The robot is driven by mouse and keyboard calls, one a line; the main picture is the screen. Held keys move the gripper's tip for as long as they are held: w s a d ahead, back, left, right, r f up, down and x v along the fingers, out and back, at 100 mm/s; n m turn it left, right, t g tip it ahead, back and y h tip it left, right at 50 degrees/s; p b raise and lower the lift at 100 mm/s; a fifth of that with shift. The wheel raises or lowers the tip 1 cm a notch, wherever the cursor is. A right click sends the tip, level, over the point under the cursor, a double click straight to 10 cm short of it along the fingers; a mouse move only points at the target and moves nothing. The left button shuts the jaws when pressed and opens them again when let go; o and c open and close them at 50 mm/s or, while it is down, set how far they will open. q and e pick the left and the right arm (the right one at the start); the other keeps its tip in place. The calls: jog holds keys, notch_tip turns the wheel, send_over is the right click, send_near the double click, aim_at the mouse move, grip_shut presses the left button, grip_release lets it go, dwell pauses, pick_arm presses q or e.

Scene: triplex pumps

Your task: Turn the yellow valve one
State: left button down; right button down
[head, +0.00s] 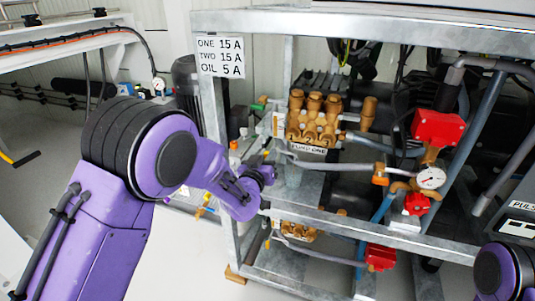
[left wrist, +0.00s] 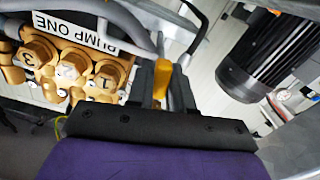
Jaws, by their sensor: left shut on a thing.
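The yellow valve handle (left wrist: 160,78) shows in the left wrist view, beside the brass pump with the PUMP ONE label (left wrist: 75,35). My left gripper (left wrist: 163,88) is shut on this handle, with one dark finger on each side of it. In the head view my left gripper (head: 266,176) is at the left front of the frame, below and left of the brass pump (head: 314,118). There the handle in its grip cannot be made out. Only a purple part of my right arm shows at the lower right of the head view; its gripper is out of view.
A galvanized metal frame (head: 350,22) surrounds the pumps, with uprights close to my left arm. Red boxes (head: 438,127), a pressure gauge (head: 431,177) and pipes fill its right side. A dark ribbed motor (left wrist: 262,55) is right of the handle in the wrist view.

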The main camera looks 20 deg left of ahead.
pick_arm(q)
jog(key=n+p, duration=0.1)
jog(key=n, duration=0.2)
jog(key=shift+a, duration=0.1)
jog(key=shift+n+p, duration=0.55)
jog(key=shift+n, duration=0.65)
jog(key=shift+f, duration=0.1)
jog(key=c, duration=1.1)
grip_release()
jog(key=shift+s, duration=0.1)
jog(key=s+p, duration=0.1)
jog(key=s, duration=0.9)
jog(key=shift+s+a, duration=0.2)
